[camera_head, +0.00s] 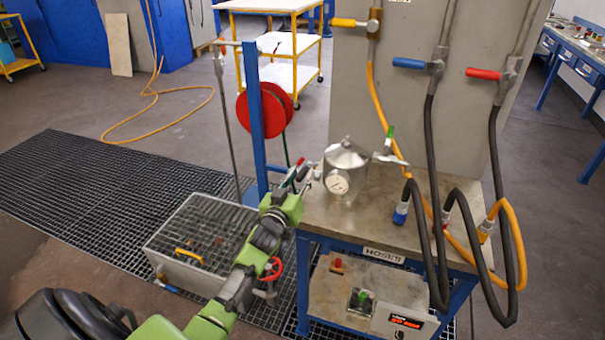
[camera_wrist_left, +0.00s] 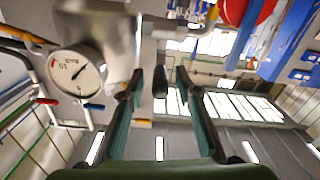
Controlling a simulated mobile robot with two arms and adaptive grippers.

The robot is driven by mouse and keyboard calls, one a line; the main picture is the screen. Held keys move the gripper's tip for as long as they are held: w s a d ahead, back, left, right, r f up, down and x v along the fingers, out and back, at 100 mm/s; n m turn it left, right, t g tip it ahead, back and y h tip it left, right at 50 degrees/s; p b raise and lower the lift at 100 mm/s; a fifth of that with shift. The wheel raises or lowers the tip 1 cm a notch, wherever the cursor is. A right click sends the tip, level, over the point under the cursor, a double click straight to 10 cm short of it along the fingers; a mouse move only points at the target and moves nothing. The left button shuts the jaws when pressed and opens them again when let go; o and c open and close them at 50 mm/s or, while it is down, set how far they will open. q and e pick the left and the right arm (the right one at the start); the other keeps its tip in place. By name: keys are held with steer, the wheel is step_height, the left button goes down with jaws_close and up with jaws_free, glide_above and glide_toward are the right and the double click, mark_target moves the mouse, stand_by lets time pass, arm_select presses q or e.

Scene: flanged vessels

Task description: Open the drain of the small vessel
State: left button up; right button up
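The small vessel (camera_head: 346,160) is a shiny metal pot with a lid and a round white gauge (camera_head: 338,181), standing on the bench top. A green-handled valve (camera_head: 390,139) sticks out on its right side. My left gripper (camera_head: 300,176) is close to the vessel's left side. In the left wrist view, the vessel (camera_wrist_left: 112,35) and gauge (camera_wrist_left: 76,72) are at the upper left. There my left gripper (camera_wrist_left: 158,78) has its two fingers apart, with a dark rounded piece (camera_wrist_left: 160,82) showing between the tips. I cannot tell whether that piece is the drain handle. My right gripper is out of view.
A blue post (camera_head: 254,110) with a red reel (camera_head: 275,105) stands left of the vessel. A grated box (camera_head: 200,235) sits on the floor below.

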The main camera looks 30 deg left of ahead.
arm_select(q)
steer(key=shift+x, duration=0.85)
jaws_close()
